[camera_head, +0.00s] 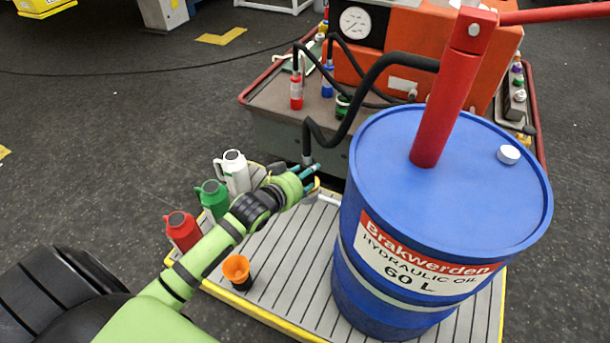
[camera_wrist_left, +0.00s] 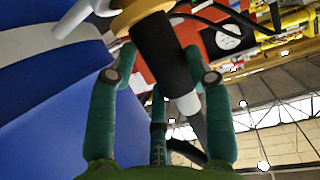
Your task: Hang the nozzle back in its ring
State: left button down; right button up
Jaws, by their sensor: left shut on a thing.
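My left gripper (camera_head: 312,176) has its teal fingers closed around the nozzle, above the slatted platform and left of the blue drum. In the left wrist view the fingers (camera_wrist_left: 160,75) lie on both sides of the nozzle's black body (camera_wrist_left: 158,50). A yellow band (camera_wrist_left: 138,13) shows around its far end, with a pale spout (camera_wrist_left: 76,19) beyond. The spout also shows in the head view (camera_head: 328,200), pointing toward the drum. A grey fitting (camera_head: 307,159) joins the nozzle to the black hose. I cannot make out a separate holding ring. My right gripper is out of view.
The blue oil drum (camera_head: 450,190) with its red pump stands close right of my gripper. The orange machine (camera_head: 410,45) is behind. Slatted platform (camera_head: 290,265) is partly clear.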

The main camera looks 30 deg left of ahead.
pick_arm(q)
jog(key=shift+r, duration=0.1)
dwell(0.7)
jog(key=shift+s+a+p, duration=0.1)
jog(key=shift+s+p, duration=0.1)
jog(key=shift+p, duration=0.3)
jog(key=shift+p, duration=0.4)
dwell(0.4)
jog(key=shift+f+b, duration=0.35)
jog(key=shift+f, duration=0.25)
dwell(0.3)
jog(key=c, duration=0.8)
grip_release()
jog(key=shift+f, duration=0.1)
